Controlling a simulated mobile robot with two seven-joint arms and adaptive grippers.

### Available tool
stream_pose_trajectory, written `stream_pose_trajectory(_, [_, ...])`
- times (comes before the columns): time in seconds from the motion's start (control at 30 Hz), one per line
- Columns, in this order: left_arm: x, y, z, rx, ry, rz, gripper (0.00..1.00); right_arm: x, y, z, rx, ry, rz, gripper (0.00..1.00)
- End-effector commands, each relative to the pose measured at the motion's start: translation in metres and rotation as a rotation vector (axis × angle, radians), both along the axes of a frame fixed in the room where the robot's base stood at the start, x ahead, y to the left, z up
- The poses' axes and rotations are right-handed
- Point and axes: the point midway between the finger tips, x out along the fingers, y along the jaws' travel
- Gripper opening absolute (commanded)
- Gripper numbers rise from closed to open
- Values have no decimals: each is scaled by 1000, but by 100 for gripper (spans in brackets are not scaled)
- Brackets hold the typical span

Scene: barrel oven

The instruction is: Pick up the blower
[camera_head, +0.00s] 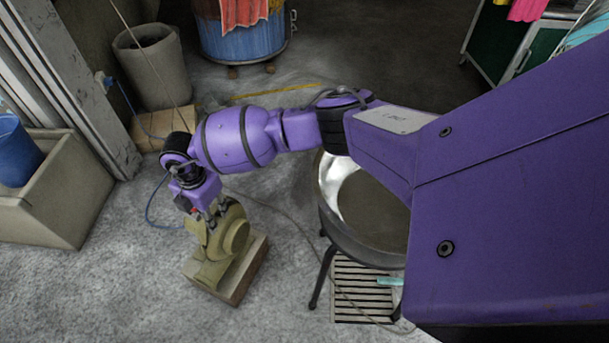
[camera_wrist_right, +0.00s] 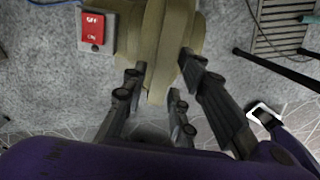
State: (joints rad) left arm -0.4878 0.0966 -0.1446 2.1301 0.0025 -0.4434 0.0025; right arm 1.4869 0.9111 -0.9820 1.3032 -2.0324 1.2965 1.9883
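The blower (camera_head: 232,238) is an olive, rounded housing on a wooden block (camera_head: 250,270), standing on the concrete floor at lower left. In the right wrist view the blower (camera_wrist_right: 162,50) fills the top middle. A red switch (camera_wrist_right: 93,27) marked OFF and ON shows beside it. My right arm reaches across from the right, and its gripper (camera_head: 205,212) points down at the top of the blower. In the wrist view the fingers of my right gripper (camera_wrist_right: 160,80) are spread on both sides of a raised olive part; firm contact cannot be made out. My left gripper is out of view.
A round metal pan on a black stand (camera_head: 330,235) and a floor grate (camera_head: 362,290) are right of the blower. A concrete trough (camera_head: 55,205) is at left, a grey bin (camera_head: 155,75) and blue barrel (camera_head: 240,42) behind. A cable crosses the floor.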

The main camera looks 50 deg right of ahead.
Motion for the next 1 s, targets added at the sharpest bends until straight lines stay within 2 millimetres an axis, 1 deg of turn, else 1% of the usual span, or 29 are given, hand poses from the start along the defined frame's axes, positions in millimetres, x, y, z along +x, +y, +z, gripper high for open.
stream_pose_trajectory(0.03, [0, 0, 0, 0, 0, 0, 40, 1, 0, 0, 0, -1, 0, 15])
stream_pose_trajectory(0.13, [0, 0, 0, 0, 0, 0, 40, 1, 0, 1, 0, -1, 0, 2])
stream_pose_trajectory(0.17, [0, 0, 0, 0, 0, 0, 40, 1, 0, 1, 0, -1, 0, 0])
stream_pose_trajectory(0.4, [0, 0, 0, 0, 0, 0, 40, 1, 1, 1, 0, -1, 0, 0])
stream_pose_trajectory(0.43, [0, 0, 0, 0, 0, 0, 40, 7, 3, 8, 8, -15, -1, 0])
stream_pose_trajectory(0.73, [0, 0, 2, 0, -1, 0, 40, 7, 3, 10, 7, -16, 0, 0])
stream_pose_trajectory(0.87, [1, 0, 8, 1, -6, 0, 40, 8, 3, 19, 7, -17, 0, 0])
stream_pose_trajectory(1.0, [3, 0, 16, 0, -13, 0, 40, 8, 3, 33, 8, -19, 0, 0])
